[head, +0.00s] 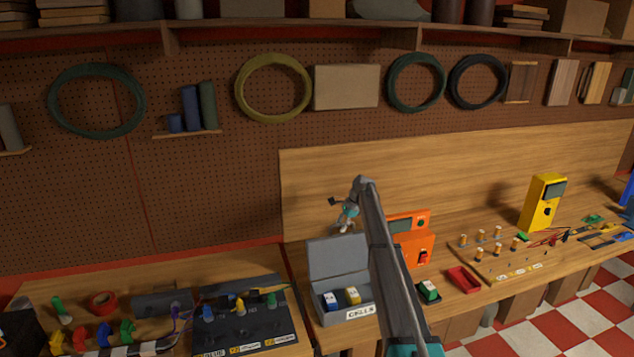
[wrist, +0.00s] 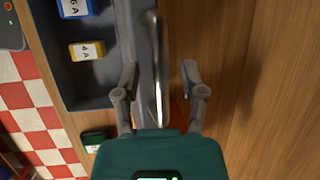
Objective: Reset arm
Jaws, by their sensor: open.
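My gripper (head: 347,217) hangs at the end of my raised arm, above and behind the open lid of the grey CELLS box (head: 362,317). In the wrist view my gripper (wrist: 160,74) has its two fingers apart, with no held object visible. The box lid's edge (wrist: 158,45) shows between the fingers in that view; I cannot tell how far below it lies. The box holds a blue cell (head: 331,300) and a yellow cell (head: 352,295); both also show in the wrist view, the blue one (wrist: 75,7) and the yellow one (wrist: 87,51).
An orange device (head: 418,250) is partly hidden behind my arm. A green cell (head: 428,290) sits in a small dark holder right of the arm. A red tray (head: 464,280) and a yellow meter (head: 542,203) stand farther right. A dark panel (head: 245,325) with knobs lies left.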

